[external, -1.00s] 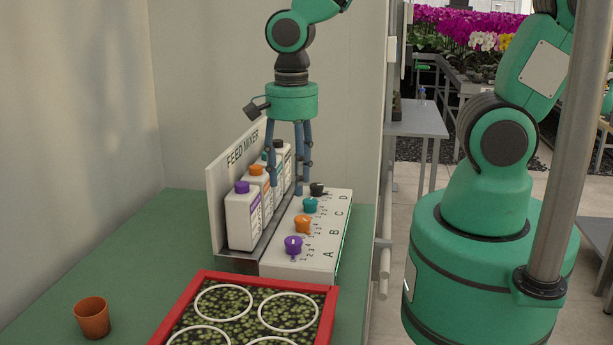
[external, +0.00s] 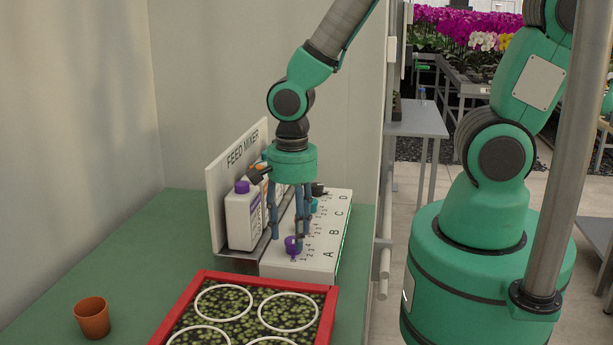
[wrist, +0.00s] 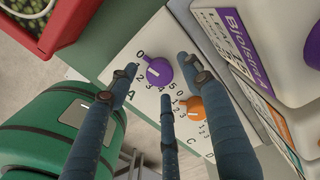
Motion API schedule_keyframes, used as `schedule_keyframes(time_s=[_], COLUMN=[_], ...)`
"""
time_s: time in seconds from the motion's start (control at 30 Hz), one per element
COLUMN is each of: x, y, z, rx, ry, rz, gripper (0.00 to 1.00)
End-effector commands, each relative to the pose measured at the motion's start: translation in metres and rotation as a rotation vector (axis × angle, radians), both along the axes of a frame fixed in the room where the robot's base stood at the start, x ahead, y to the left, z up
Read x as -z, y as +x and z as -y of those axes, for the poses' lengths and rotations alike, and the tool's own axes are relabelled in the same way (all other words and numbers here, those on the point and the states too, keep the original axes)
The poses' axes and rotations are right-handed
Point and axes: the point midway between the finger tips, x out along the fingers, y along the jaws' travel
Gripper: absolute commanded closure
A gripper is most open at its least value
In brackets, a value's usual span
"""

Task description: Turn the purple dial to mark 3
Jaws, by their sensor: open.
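The purple dial (external: 291,247) sits at row A, at the near end of the white feed mixer panel (external: 275,266). It also shows in the wrist view (wrist: 159,72), with a small white mark on its face and printed numbers around it. My gripper (external: 288,240) is open and points down over the dial. In the wrist view its fingers (wrist: 157,72) lie on either side of the dial, with a third finger below. I cannot tell whether any finger touches it.
The orange dial (wrist: 192,110) is close beside the fingers. A white bottle with a purple cap (external: 241,218) stands left of the panel before the FEED MIXER board (external: 226,172). A red-rimmed tray (external: 333,310) lies in front; a brown pot (external: 92,317) stands at left.

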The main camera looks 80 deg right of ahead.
Motion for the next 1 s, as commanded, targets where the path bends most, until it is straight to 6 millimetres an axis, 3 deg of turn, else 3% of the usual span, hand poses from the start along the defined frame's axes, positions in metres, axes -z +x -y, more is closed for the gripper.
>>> schedule_keyframes(time_s=[0.17, 0.47, 0.5, 0.73, 1.0], x=[0.0101, 0.0108, 0.0108, 0.0107, 0.0105], y=[-0.0008, -0.0005, -0.0005, -0.0005, -0.0006], z=[0.0000, 0.0000, 0.0000, 0.0000, 0.0000], rx=[0.000, 0.000, 0.000, 0.000, -0.011], ry=[0.000, 0.000, 0.000, 0.000, 0.000], rz=[-0.002, -0.001, -0.001, -0.001, -0.001], gripper=[0.51, 0.51, 0.53, 0.96, 0.96])
